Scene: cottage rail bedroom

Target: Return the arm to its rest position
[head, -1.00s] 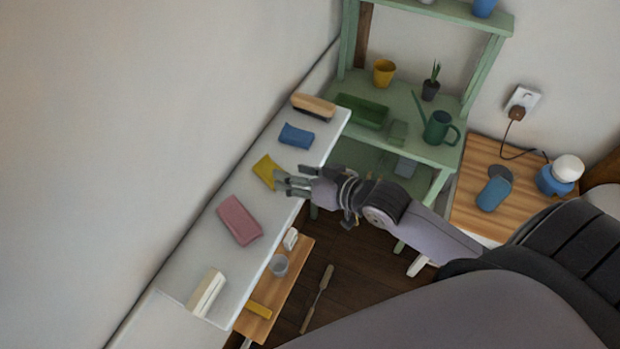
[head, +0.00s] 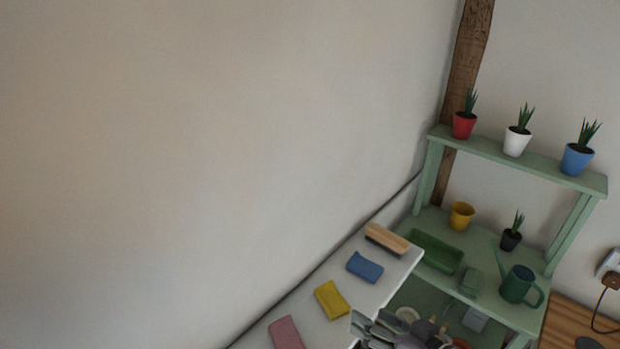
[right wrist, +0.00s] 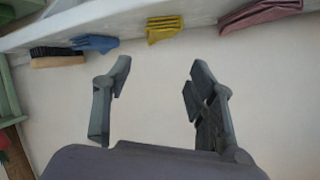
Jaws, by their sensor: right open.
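My right gripper (head: 372,330) shows at the bottom of the head view, beside the front edge of the white shelf (head: 352,296). In the right wrist view its two fingers (right wrist: 158,100) stand wide apart with nothing between them. On the shelf, a yellow folded cloth (head: 331,300), a blue cloth (head: 365,267) and a pink cloth (head: 286,333) lie in a row with a wooden brush (head: 387,240). The yellow cloth also shows in the right wrist view (right wrist: 164,29), clear of the fingers. My left gripper is not in view.
A green plant stand (head: 520,163) stands at the right, with a yellow pot (head: 461,215), a green tray (head: 436,252), a green watering can (head: 518,285) and several potted plants. A wooden table (head: 575,325) is at the lower right. The wall fills the left side.

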